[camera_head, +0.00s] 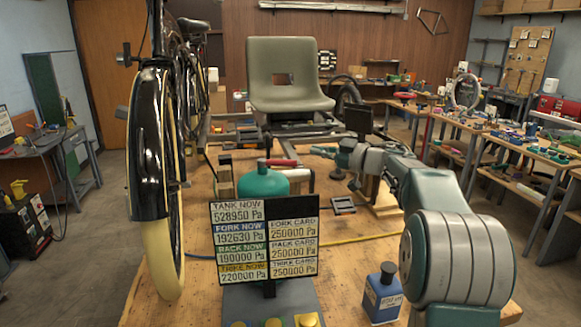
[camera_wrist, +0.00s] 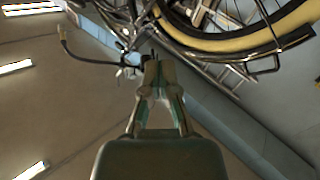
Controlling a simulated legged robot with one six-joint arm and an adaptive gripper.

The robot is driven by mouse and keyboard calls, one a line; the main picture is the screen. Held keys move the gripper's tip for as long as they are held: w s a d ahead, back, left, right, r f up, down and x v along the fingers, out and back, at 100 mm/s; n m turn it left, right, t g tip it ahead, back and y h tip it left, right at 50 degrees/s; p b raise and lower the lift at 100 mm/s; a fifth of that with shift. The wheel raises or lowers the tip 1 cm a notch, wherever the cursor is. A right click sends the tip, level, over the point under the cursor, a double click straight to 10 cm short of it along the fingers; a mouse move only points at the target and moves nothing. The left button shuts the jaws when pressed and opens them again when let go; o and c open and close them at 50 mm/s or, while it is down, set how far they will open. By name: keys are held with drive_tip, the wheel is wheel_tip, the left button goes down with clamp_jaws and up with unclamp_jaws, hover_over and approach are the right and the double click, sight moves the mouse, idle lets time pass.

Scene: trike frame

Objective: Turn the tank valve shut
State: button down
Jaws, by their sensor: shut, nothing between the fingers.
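The teal tank (camera_head: 263,184) stands on the wooden bench behind the readout board. A red valve handle (camera_head: 281,162) sits on its top, pointing right. My gripper (camera_head: 318,150) is beyond and to the right of the handle, apart from it in the picture. In the wrist view my gripper (camera_wrist: 150,62) is shut and empty, with a bicycle wheel and the ceiling beyond it. The tank and valve are not in the wrist view.
A bicycle (camera_head: 155,140) stands at the left of the bench. A grey seat (camera_head: 290,75) on the trike frame is behind the tank. A blue bottle (camera_head: 383,297) stands at front right. A yellow hose (camera_head: 352,239) crosses the bench. Cluttered worktables line the right side.

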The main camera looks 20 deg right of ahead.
sight(291, 162)
drive_tip(key=s+a+f+n+t+h, duration=0.25)
drive_tip(key=s+n+h, duration=0.25)
drive_tip(key=s+n, duration=0.4)
drive_tip(key=shift+g, duration=0.35)
drive_tip(key=x, duration=1.1)
drive_tip(key=shift+s+f, duration=0.1)
drive_tip(key=shift+f, duration=0.2)
drive_tip(key=shift+w+d+f, duration=0.1)
drive_tip(key=shift+w+d, duration=0.15)
drive_tip(key=shift+w, duration=0.25)
drive_tip(key=shift+w+d+f, duration=0.1)
drive_tip(key=shift+w+d, duration=0.1)
drive_tip(key=shift+w, duration=0.35)
drive_tip(key=shift+w+d+f, duration=0.1)
drive_tip(key=shift+w+d, duration=0.15)
drive_tip(key=shift+w, duration=0.35)
drive_tip(key=shift+w+d, duration=0.55)
drive_tip(key=shift+w, duration=0.3)
